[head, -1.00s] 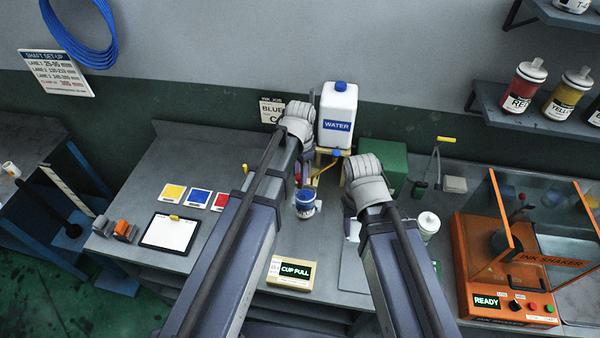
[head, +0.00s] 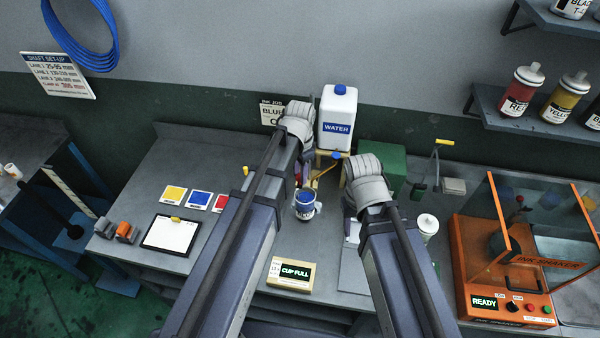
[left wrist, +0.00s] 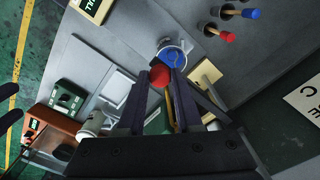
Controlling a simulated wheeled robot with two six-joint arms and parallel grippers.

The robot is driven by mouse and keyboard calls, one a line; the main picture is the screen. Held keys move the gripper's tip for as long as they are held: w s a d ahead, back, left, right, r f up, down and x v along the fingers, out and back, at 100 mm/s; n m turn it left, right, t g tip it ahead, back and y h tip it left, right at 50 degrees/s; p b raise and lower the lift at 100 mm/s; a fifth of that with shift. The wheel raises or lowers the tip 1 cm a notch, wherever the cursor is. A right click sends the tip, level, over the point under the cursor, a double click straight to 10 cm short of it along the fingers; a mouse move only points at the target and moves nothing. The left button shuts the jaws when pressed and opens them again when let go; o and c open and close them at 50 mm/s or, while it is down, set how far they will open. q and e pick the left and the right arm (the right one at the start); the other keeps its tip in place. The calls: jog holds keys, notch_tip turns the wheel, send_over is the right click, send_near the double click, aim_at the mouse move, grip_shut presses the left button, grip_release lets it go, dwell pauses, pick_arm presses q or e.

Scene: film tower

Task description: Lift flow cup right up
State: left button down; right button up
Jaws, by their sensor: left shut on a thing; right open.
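A can with blue ink (head: 305,205) stands on the bench between my two arms, also in the left wrist view (left wrist: 171,52). My left gripper (head: 300,172) is above and behind it in the head view. In the left wrist view my left gripper (left wrist: 165,76) is shut on a red knob (left wrist: 160,75), close beside the can's rim. The flow cup's body does not show clearly, so I cannot tell whether it sits in the ink. My right gripper (head: 346,183) is open, right of the can, its fingertips mostly hidden by my wrist.
A white water jug (head: 338,118) stands behind the can. A display box (head: 289,275) that seems to read CUP FULL is in front. Right are a green box (head: 384,165), a white-capped bottle (head: 428,226) and an orange ink shaker (head: 478,270). Colour cards and a clipboard (head: 170,234) lie left.

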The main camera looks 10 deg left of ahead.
pick_arm(q)
notch_tip(320, 180, up, 7)
jog(key=p, duration=0.6)
jog(key=shift+r, duration=0.15)
jog(key=c, duration=0.6)
grip_release()
jog(key=shift+f, duration=0.2)
